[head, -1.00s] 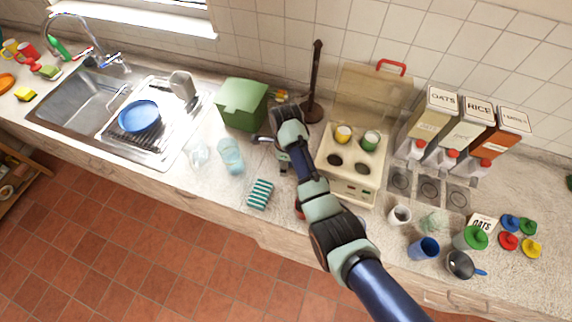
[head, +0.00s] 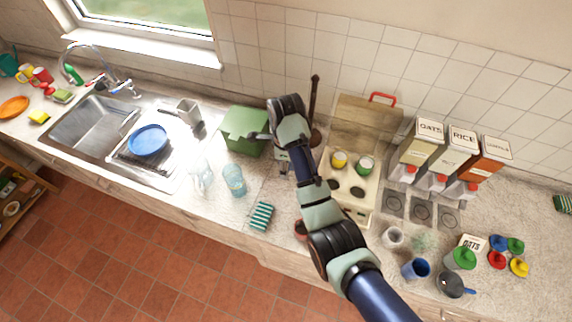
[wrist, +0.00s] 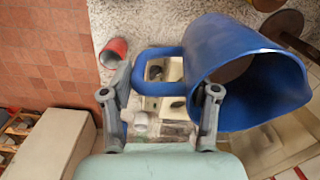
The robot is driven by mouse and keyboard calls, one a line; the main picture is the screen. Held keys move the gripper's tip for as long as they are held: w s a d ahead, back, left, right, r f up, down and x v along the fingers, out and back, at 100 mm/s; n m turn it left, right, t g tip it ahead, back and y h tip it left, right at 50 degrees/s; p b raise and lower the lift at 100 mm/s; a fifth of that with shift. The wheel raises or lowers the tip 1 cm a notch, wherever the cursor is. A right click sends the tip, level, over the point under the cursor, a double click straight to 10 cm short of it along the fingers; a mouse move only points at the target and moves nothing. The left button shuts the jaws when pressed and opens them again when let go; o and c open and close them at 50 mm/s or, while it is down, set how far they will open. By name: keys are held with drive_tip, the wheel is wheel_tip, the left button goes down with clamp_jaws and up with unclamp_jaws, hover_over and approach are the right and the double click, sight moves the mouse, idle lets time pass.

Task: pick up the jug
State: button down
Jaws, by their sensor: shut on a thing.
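The blue jug (wrist: 225,60) fills the upper right of the wrist view, tilted, with its wide mouth facing right. Its loop handle (wrist: 143,62) sticks out to the left, between the fingers of my gripper (wrist: 163,100). My gripper is shut on the jug. I cannot make out the jug in the head view, where my arm covers much of that area.
A green box (head: 244,128) stands left of my gripper, and a cream toy stove (head: 348,188) with two cups stands right. A dark upright stand (head: 314,105) is behind. A blue cup (head: 415,268) is farther right. A striped sponge (head: 261,215) lies near the front edge.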

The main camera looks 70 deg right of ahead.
drive_tip(key=shift+r+p, duration=0.85)
drive_tip(key=shift+r, duration=0.35)
